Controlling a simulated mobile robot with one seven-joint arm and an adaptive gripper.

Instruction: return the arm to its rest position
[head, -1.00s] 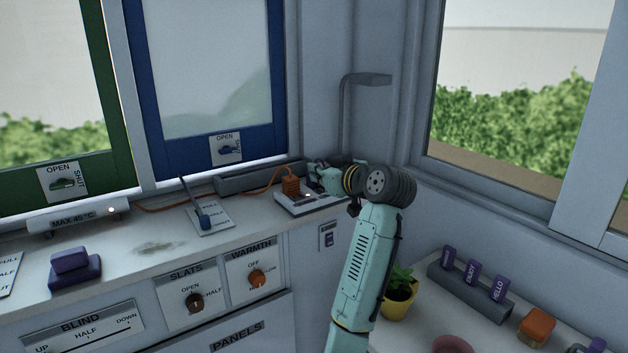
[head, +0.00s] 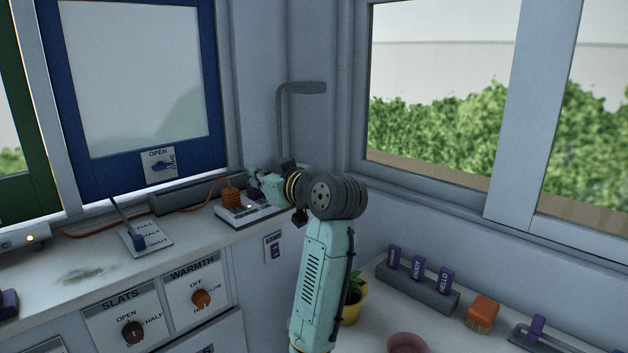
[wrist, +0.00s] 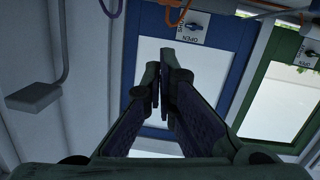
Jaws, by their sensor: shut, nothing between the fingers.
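My arm (head: 322,270) rises from the bottom of the head view and bends left at a dark wrist joint. My gripper (head: 256,183) is at its end, low over the counter by the corner, close to an orange plug block (head: 231,192) on a small switch panel (head: 248,212). In the wrist view my gripper (wrist: 167,75) has its two fingers together with nothing between them. Whether the fingertips touch the panel is hidden in the head view.
A grey lamp (head: 302,88) stands behind the gripper in the corner. A blue-framed window (head: 150,165) is at left. A lower shelf at right holds a yellow pot (head: 355,303), a pink bowl (head: 407,343), an orange brush (head: 482,312) and a rack (head: 415,288) of purple tags.

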